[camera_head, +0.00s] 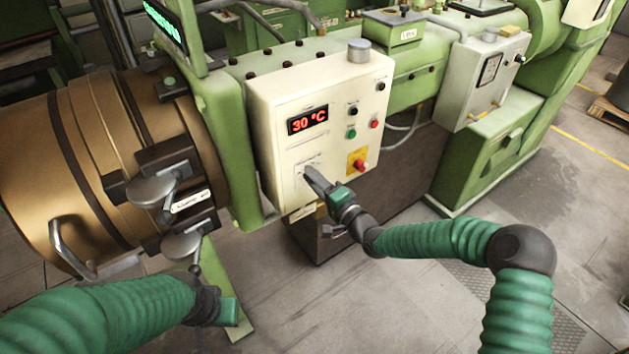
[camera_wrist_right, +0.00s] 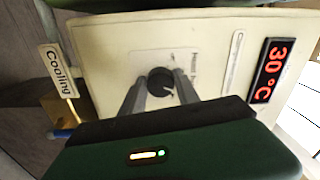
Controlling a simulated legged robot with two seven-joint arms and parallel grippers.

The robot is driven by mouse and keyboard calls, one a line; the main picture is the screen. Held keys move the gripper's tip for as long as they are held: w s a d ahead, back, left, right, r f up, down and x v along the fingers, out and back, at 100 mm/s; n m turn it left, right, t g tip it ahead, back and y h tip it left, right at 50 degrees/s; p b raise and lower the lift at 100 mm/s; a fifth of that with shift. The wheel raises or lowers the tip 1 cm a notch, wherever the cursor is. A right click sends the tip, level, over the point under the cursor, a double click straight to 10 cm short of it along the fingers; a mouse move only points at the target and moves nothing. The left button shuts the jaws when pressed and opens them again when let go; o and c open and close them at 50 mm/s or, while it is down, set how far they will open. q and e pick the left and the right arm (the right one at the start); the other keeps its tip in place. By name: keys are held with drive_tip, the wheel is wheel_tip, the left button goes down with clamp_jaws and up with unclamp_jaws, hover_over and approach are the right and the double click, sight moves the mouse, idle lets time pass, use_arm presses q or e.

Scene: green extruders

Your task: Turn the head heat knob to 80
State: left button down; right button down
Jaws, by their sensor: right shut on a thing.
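The white control box (camera_head: 270,130) carries a red display (camera_head: 307,120) reading 30 °C, which also shows in the right wrist view (camera_wrist_right: 270,71). The black heat knob (camera_wrist_right: 160,82) is on the box's front face, below the display in the head view, where my right gripper (camera_head: 312,178) covers it. In the right wrist view my right gripper (camera_wrist_right: 160,92) has its two grey fingers on either side of the knob, shut on it. My left gripper (camera_head: 228,311) is low at the left, away from the box; its fingers are not clear.
A yellow panel with a red switch (camera_head: 358,161) and small buttons (camera_head: 351,133) sit right of my right gripper. A label reading Cooling (camera_wrist_right: 57,71) is near the box edge. A brass cylinder (camera_head: 70,160) with metal handles stands at the left. The floor (camera_head: 420,300) in front is clear.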

drive_tip(key=shift+d, duration=0.1)
drive_tip(key=c, duration=1.1)
unclamp_jaws()
drive_tip(key=shift+f, duration=0.1)
drive_tip(key=shift+o, duration=1)
drive_tip(key=shift+w, duration=0.15)
drive_tip(key=b+v, duration=0.2)
drive_tip(key=v, duration=1.5)
drive_tip(key=shift+w, duration=0.1)
